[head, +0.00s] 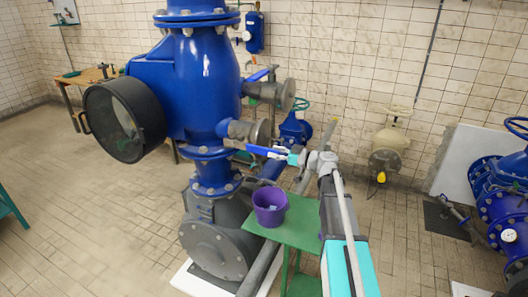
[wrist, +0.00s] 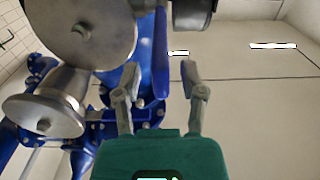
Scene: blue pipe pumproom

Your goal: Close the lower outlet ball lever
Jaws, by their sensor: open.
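The lower outlet ball lever (head: 258,149) is a blue handle below the lower outlet's grey flange (head: 260,132) in the head view. My gripper (head: 281,154) is at the lever's right end. In the wrist view, a long blue lever (wrist: 161,50) stands upright in the picture, between the lines of my open fingers (wrist: 158,75). The fingers are on either side of it, with gaps visible. Whether either finger touches it, I cannot tell. The upper outlet has its own blue lever (head: 258,75) by another grey flange (head: 288,94).
The large blue pump body (head: 208,70) is left of the outlets. A purple bucket (head: 270,207) stands on a green table (head: 300,232) below my arm. Round metal flanges (wrist: 45,110) crowd the wrist view's left side. A blue valve (head: 296,128) stands behind.

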